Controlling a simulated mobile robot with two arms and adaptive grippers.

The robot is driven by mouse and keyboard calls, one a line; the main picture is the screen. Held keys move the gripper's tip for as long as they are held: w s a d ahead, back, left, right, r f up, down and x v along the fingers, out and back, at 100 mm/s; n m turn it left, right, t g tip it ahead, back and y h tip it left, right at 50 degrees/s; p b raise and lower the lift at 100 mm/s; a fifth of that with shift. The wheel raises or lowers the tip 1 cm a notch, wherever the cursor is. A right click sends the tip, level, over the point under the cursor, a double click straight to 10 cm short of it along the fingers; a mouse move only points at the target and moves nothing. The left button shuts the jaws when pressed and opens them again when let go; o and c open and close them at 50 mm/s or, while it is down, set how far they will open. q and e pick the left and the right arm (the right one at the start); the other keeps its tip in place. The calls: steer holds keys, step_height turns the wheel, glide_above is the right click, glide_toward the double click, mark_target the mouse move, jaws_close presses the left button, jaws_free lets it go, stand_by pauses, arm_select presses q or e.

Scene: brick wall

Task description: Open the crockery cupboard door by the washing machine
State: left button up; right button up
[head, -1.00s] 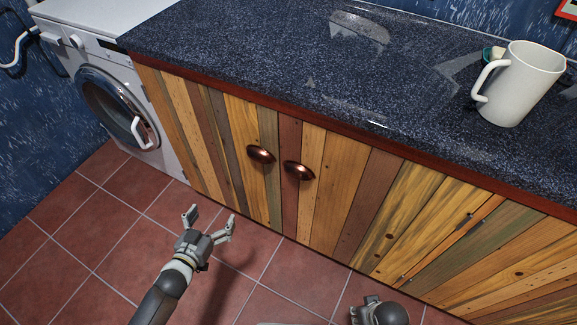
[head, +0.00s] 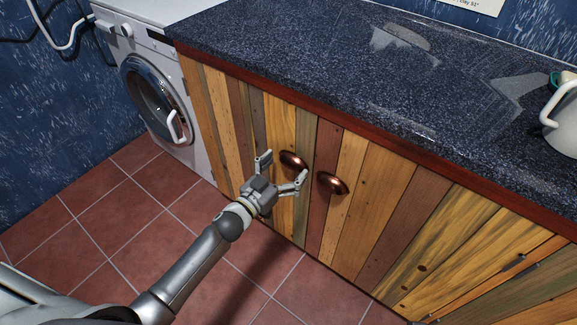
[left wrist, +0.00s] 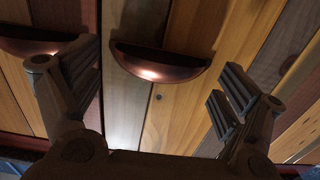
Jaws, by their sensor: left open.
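The crockery cupboard door by the washing machine (head: 282,122) is made of upright planks in mixed colours and is closed. Its copper cup handle (head: 293,160) sits near the door's right edge. My left gripper (head: 284,170) is open in front of this door, just below and left of the handle. In the left wrist view, this handle (left wrist: 160,66) shows between the two spread fingers of my left gripper (left wrist: 160,90), apart from both. The neighbouring door's handle (head: 332,184) is to the right; it also shows in the left wrist view (left wrist: 30,45). My right gripper is out of view.
The white washing machine (head: 160,95) stands left of the cupboard, its round door shut. A dark speckled worktop (head: 300,60) overhangs the doors. A white jug (head: 563,118) stands at its right end. The red tiled floor (head: 110,225) before the cupboard is clear.

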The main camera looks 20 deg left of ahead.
arm_select(q)
steer(key=shift+w+d, duration=0.25)
steer(key=shift+w, duration=0.35)
steer(key=shift+s, duration=0.1)
steer(key=c, duration=1.2)
